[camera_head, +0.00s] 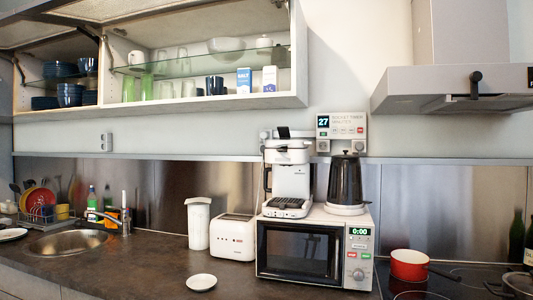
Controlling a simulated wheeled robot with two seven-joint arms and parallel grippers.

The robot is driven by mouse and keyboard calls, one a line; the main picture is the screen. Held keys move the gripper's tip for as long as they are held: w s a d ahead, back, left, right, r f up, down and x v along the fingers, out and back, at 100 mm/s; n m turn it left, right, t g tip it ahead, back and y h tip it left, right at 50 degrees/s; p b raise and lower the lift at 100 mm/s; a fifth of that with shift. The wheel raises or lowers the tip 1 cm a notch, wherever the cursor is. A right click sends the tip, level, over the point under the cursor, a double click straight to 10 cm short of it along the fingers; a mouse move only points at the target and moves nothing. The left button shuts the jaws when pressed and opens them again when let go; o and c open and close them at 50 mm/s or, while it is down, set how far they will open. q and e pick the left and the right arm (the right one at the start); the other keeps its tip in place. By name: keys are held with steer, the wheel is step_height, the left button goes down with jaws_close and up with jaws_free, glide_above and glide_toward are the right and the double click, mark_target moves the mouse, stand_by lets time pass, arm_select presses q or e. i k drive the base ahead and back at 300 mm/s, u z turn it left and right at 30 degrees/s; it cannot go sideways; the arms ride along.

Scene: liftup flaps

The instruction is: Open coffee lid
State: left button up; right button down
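A white coffee machine (288,180) stands on top of the white microwave (357,276), on its left half. Its top section is pale, and a small dark piece (284,132) sticks up above it. I cannot tell whether that piece belongs to the lid or how far the lid is open. Neither of my grippers is in view, and nothing is touching the machine.
A black kettle (345,180) stands close right of the machine. A wall cabinet with raised flaps (202,102) hangs above left, and a range hood (452,88) juts out at right. A toaster (234,238), white canister (198,225) and small saucer (201,282) occupy the counter.

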mark_target(269, 143)
steer(key=u, duration=0.2)
steer(key=i, duration=0.85)
steer(key=z, duration=0.25)
